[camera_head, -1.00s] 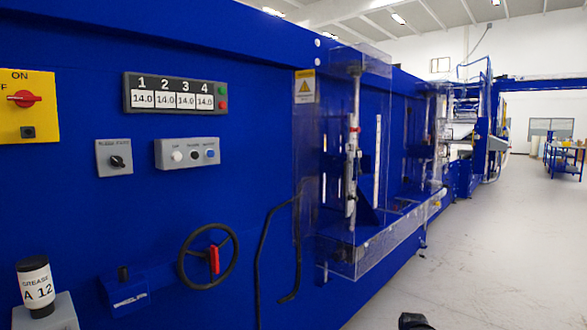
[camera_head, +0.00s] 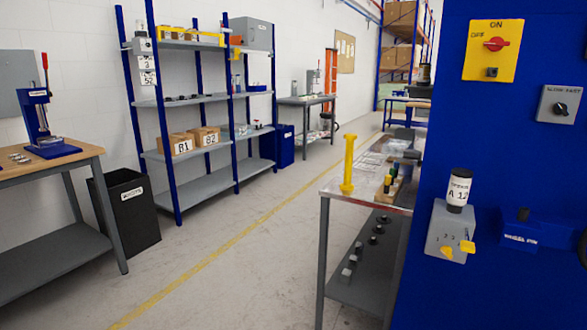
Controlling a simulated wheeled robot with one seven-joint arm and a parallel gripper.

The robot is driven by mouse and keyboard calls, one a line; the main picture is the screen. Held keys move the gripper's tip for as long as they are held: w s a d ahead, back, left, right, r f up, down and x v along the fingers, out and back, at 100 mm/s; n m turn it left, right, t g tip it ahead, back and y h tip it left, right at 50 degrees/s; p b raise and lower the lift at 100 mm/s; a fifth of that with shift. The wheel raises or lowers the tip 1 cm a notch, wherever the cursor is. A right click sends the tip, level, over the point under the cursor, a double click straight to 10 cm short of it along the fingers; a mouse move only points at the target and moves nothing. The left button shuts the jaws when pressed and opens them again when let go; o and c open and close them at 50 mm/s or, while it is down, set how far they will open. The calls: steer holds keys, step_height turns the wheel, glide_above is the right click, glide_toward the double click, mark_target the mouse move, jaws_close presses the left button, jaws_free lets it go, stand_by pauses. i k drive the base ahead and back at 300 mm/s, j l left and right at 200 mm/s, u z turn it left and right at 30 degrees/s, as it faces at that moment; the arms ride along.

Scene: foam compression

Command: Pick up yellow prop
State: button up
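A yellow upright post with a wider foot and top, which fits the yellow prop (camera_head: 349,165), stands on the near left corner of a workbench (camera_head: 331,186) right of centre. It stands upright and free, with nothing touching it that I can see. My gripper does not show in this view.
The blue machine (camera_head: 425,270) bounds the right side. Shelving (camera_head: 190,102), a black bin (camera_head: 130,212) and a wooden-topped table (camera_head: 60,165) stand left. The floor (camera_head: 235,275) between is clear.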

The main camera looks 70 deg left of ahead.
mark_target(350, 138)
steer(key=u, duration=2.65)
